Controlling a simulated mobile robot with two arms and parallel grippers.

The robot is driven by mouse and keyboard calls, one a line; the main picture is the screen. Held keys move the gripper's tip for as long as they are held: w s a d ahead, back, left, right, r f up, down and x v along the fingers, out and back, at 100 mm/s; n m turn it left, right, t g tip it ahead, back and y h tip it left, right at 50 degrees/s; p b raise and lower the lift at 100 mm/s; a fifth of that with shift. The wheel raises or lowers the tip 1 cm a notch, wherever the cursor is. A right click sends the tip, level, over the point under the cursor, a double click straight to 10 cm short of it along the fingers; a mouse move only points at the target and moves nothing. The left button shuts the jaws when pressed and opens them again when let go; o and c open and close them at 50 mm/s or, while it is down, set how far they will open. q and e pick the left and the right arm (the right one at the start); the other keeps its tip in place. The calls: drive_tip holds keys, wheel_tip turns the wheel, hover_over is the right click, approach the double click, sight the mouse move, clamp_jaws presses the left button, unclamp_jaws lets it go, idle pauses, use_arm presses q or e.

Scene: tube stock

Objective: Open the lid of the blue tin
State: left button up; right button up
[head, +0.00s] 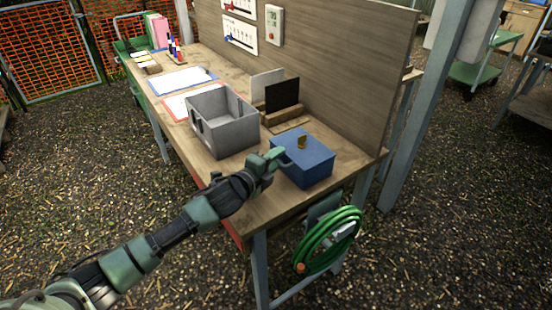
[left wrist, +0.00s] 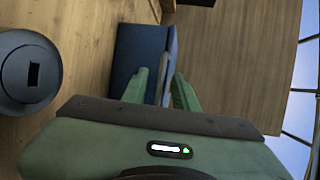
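The blue tin (head: 303,168) stands on the near right end of the workbench, with its lid down. My left gripper (head: 277,157) is at the tin's left side, close to the lid's edge. In the left wrist view the green fingers (left wrist: 162,86) stand apart, with part of the blue tin (left wrist: 138,50) showing between and beyond them. I cannot tell whether a finger touches the tin. My right gripper is not in view.
A grey open box (head: 232,136) stands just left of the tin. A wooden holder with dark and light panels (head: 282,95) is behind it. A wooden back wall (head: 320,70) bounds the bench (head: 262,207). A green hose (head: 330,240) hangs at the bench's end.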

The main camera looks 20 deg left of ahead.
use_arm(q)
clamp_jaws()
drive_tip(key=shift+f, duration=0.1)
